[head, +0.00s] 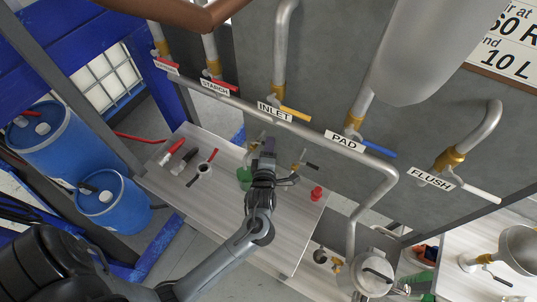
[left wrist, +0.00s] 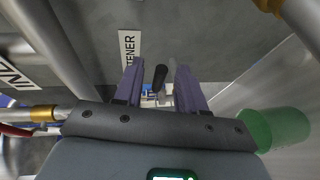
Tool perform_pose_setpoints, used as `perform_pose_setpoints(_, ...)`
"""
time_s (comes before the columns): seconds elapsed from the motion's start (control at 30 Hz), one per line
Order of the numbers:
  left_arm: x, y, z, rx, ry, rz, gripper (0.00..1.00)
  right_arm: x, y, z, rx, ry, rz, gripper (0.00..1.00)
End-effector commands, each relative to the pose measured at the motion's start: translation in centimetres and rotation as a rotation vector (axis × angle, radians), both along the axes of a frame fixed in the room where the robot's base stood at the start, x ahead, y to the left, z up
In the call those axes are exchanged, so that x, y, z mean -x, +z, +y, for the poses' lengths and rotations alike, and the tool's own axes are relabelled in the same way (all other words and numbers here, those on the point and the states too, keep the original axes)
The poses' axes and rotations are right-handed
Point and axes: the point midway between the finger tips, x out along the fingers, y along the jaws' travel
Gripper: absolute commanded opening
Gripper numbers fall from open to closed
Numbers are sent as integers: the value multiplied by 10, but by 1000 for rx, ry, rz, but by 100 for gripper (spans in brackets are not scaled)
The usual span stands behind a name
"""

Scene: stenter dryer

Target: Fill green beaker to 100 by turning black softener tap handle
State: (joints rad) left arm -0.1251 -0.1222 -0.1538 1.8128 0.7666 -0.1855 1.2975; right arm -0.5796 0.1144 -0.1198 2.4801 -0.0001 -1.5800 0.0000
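The green beaker (head: 244,178) stands on the bench just left of my left gripper (head: 266,149), partly hidden by my arm in the head view. In the left wrist view the beaker (left wrist: 273,130) is at the right, translucent; its liquid level cannot be read. My left gripper (left wrist: 160,88) is open there. The black tap handle (left wrist: 160,75) shows between its two fingers, beyond them or level with their tips; contact cannot be made out. A label ending in "TENER" (left wrist: 130,50) is on the grey wall beside it. My right gripper is not in view.
A pipe with STARCH (head: 215,88), INLET (head: 275,112) and PAD (head: 344,141) labels runs above the bench (head: 225,232). A small red item (head: 317,193) stands at the bench's right. Blue drums (head: 113,200) stand at the left.

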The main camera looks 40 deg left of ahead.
Motion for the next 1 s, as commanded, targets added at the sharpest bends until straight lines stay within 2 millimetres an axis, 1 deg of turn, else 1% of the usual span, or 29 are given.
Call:
perform_pose_setpoints(0.1,-8,-3,4,0,-1,-1,40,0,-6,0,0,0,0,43)
perform_pose_setpoints(0.43,-24,-6,16,0,-1,-1,40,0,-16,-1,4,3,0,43)
perform_pose_setpoints(0.97,-27,-6,18,-1,-1,1,40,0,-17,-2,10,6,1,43)
perform_pose_setpoints(1.0,-27,-6,18,-1,-1,1,37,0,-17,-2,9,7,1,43)
